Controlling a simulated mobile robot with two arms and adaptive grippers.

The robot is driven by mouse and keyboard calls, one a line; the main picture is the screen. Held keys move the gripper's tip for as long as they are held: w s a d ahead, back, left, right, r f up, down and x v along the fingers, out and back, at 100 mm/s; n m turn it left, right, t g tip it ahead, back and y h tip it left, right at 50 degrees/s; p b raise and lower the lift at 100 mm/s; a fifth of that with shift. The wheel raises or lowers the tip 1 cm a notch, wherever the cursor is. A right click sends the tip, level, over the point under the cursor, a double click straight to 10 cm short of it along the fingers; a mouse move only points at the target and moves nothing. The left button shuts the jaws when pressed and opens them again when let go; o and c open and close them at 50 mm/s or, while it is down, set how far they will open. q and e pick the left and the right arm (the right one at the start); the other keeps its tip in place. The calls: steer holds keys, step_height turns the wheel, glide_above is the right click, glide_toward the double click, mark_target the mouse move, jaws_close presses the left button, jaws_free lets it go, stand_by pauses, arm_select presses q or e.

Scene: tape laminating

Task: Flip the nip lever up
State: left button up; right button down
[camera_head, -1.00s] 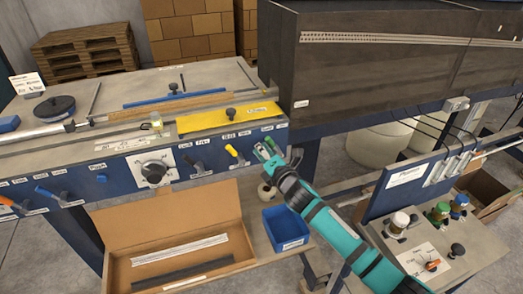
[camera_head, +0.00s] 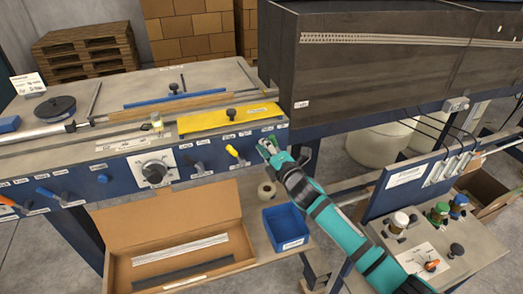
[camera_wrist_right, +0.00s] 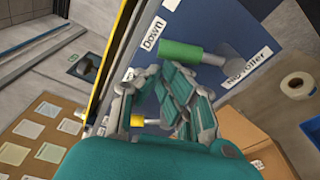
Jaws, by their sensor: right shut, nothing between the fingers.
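The nip lever is a green cylindrical handle (camera_wrist_right: 182,54) on a grey stem at the blue panel, seen in the right wrist view between a "Down" label and a label ending in "roller". In the head view a small bit of green (camera_head: 273,140) shows at my right gripper's tip. My right gripper (camera_head: 264,148) is shut and empty, right at the panel's right end. In the right wrist view its fingers (camera_wrist_right: 155,98) lie just below the green handle; I cannot tell whether they touch it. My left gripper is not in view.
A yellow lever (camera_head: 232,151) sits just left of my gripper, and a black knob (camera_head: 154,172) farther left. A yellow cover plate (camera_head: 205,121) lies above the panel. Below are a tape roll (camera_head: 266,190), a blue bin (camera_head: 286,227) and an open cardboard box (camera_head: 112,240).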

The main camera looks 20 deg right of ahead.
steer(key=d+m, duration=0.1)
steer(key=m, duration=0.1)
steer(key=d+r+m, duration=0.1)
steer(key=m, duration=0.1)
steer(key=shift+d+r+t, duration=0.2)
steer(key=shift+d+t, duration=0.1)
steer(key=shift+w+d+r+m+t+b, duration=0.1)
steer(key=shift+d+m, duration=0.4)
steer(key=shift+m, duration=0.4)
steer(key=shift+s+d+r+m+t+b, duration=0.1)
steer(key=shift+d+m, duration=0.35)
steer(key=shift+m, duration=0.45)
steer(key=shift+w+d+m+t+b, duration=0.1)
steer(key=shift+d+m, duration=0.4)
steer(key=shift+m, duration=0.4)
steer(key=shift+d, duration=0.1)
